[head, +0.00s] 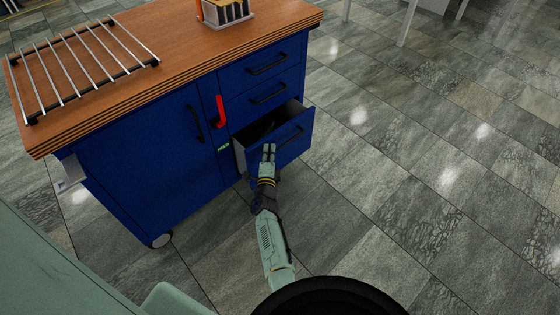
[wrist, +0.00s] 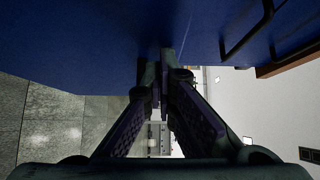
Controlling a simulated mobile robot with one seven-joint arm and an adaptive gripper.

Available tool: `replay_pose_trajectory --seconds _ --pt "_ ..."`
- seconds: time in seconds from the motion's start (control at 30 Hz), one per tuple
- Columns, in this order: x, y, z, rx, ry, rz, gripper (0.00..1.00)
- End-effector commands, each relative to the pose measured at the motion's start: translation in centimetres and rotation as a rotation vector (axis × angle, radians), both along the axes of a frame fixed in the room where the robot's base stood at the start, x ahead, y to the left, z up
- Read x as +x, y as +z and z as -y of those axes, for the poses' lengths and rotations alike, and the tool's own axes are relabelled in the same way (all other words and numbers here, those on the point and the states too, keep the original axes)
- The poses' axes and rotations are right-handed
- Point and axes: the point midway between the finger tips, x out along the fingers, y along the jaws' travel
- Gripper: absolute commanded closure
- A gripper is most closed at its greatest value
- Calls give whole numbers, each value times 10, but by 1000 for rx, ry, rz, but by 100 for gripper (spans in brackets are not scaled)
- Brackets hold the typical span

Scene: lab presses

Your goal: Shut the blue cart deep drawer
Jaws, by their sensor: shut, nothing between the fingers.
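The blue cart (head: 150,150) stands ahead with a wooden top. Its deep drawer (head: 293,147), the lowest of the drawers on the right, is pulled partly open, and its inside shows. A dark thing lies inside it; I cannot tell what. My gripper (head: 268,149) is shut and empty, at the left part of the drawer front in the head view. In the wrist view my shut fingertips (wrist: 160,58) are close to a blue panel (wrist: 100,40) with a dark handle (wrist: 245,35). I cannot tell if they touch it.
Two upper drawers (head: 268,80) are shut. A red handle (head: 220,112) sticks out left of them. A wire rack (head: 85,65) and a holder (head: 226,12) are on the wooden top (head: 160,62). The tiled floor (head: 420,150) to the right is clear.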

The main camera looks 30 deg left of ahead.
Motion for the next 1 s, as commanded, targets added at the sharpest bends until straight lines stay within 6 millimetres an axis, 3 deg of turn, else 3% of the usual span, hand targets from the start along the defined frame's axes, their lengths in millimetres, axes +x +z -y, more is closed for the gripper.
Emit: replay_pose_trajectory --seconds 0.1,0.4,0.6,1.0 --pt "9 -2 -31 2 6 4 100" --pt "28 -3 -79 1 2 2 100" --pt "34 -1 -94 2 -1 1 100" --pt "36 1 -99 0 3 1 100"
